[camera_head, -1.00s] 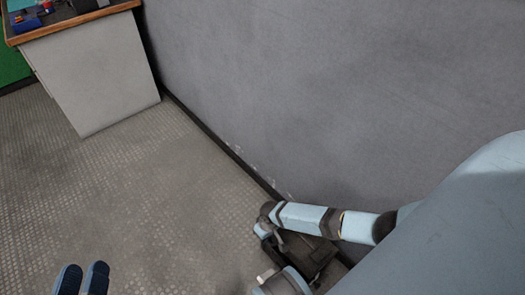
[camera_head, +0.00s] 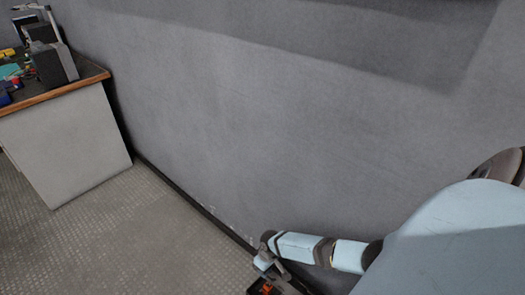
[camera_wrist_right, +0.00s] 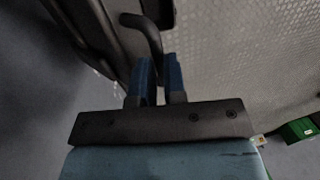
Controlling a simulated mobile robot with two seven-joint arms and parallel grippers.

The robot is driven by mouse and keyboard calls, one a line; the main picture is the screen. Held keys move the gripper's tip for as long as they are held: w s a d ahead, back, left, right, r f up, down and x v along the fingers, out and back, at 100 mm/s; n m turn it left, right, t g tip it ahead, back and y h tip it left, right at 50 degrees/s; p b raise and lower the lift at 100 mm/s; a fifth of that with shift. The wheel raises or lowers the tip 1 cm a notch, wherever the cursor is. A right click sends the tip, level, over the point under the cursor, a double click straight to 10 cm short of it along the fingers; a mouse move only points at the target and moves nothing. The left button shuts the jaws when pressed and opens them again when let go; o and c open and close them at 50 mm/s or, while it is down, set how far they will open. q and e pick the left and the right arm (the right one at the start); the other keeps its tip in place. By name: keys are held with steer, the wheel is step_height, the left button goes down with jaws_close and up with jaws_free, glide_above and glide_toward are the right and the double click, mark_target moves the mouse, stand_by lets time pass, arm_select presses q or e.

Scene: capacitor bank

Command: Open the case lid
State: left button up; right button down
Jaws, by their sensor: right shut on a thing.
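The right wrist view shows the blue fingers of my right gripper (camera_wrist_right: 158,72) closed around a dark bent handle (camera_wrist_right: 152,38). The handle stands beside a dark panel (camera_wrist_right: 100,35), which appears to be the case lid. In the head view my right arm reaches down by the wall base. A small part of the dark case (camera_head: 286,290) shows under the wrist at the bottom edge, with an orange-red patch (camera_head: 265,288) there. Most of the case is cut off, so how far the lid stands open cannot be told. My left gripper is out of view.
A grey wall (camera_head: 230,120) runs close behind my right arm. A bench (camera_head: 65,145) with a wooden edge and several items on top stands at the left. Textured floor (camera_head: 140,235) is clear between. A green object (camera_wrist_right: 300,130) lies right in the wrist view.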

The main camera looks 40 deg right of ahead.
steer(key=shift+s+d+f, duration=0.1)
steer(key=shift+d+f, duration=0.05)
steer(key=shift+d, duration=0.05)
stand_by(0.7)
